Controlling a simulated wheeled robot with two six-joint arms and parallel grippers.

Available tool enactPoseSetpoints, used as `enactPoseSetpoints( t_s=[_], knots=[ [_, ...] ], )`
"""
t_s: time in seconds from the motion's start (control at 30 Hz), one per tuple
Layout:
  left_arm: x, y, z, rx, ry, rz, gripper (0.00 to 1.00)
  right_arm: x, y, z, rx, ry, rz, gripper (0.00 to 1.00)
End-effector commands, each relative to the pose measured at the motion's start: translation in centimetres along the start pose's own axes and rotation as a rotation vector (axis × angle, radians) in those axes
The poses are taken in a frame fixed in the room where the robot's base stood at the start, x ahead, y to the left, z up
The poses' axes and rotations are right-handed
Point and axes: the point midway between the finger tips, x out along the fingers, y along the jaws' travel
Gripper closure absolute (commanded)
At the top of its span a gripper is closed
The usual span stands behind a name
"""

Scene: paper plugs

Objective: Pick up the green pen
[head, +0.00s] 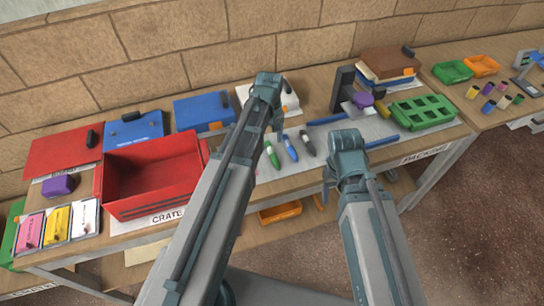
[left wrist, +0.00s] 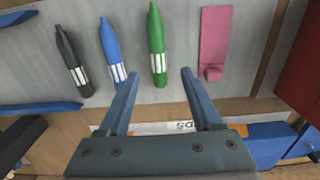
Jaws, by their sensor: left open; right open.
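The green pen (head: 272,155) lies on the grey mat, with a white label band around its body. In the left wrist view the green pen (left wrist: 157,38) points away from me, and its near end appears between the fingertips. My left gripper (left wrist: 159,76) is open and empty; the gap in height to the pen is unclear. In the head view my left gripper (head: 277,128) is just behind the green pen, partly hidden by its arm. My right gripper (head: 347,158) is over the table's front, right of the pens; its fingertips are hard to make out.
A blue pen (left wrist: 112,50) and a black pen (left wrist: 73,60) lie left of the green pen in the wrist view. A pink piece (left wrist: 215,40) lies on its right. Blue bars (head: 381,142) flank the mat's right part. A red crate (head: 150,180) stands left.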

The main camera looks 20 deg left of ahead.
Motion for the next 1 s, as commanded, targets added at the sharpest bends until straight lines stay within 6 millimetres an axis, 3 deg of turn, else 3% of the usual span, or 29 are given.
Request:
enactPoseSetpoints(
  t_s=[0.5, 0.8, 1.0],
  knots=[
    [5.1, 0.2, 1.0, 0.0, 0.0, 0.0, 0.34, 5.1, -0.5, -0.3, 0.0, 0.0, 0.0, 0.4],
    [5.1, 0.2, 1.0, 0.0, 0.0, 0.0, 0.34, 5.1, -0.5, -0.3, 0.0, 0.0, 0.0, 0.4],
    [5.1, 0.2, 1.0, 0.0, 0.0, 0.0, 0.7, 5.1, -0.5, -0.3, 0.0, 0.0, 0.0, 0.4]
  ],
)
